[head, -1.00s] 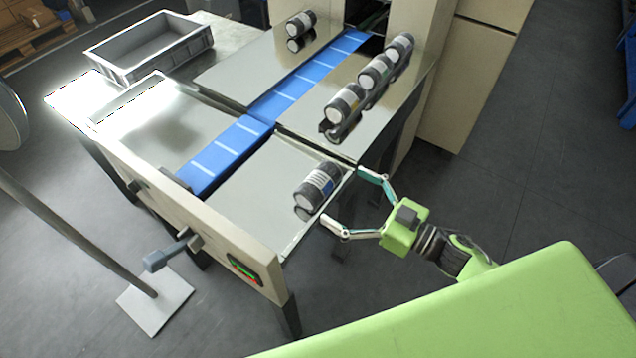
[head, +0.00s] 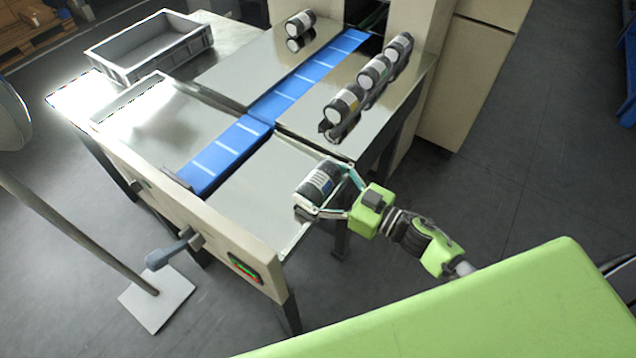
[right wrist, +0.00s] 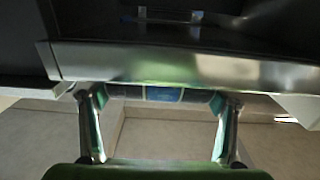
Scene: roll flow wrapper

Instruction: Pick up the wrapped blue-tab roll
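The wrapped roll with the blue tab (head: 318,182), dark with a white label, lies on the near right steel plate (head: 250,195), close to its right edge. My right gripper (head: 333,190) is open, with its fingers spread around the roll, one towards the far end and one towards the near end. I cannot tell whether they touch it. In the right wrist view the fingers (right wrist: 160,98) are wide apart below a shiny metal edge; a narrow strip with a blue patch shows between them. My left gripper is not in view.
A blue conveyor belt (head: 222,155) runs between the plates. A grey crate (head: 150,62) stands at the back left. A crank handle (head: 170,250) sticks out in front.

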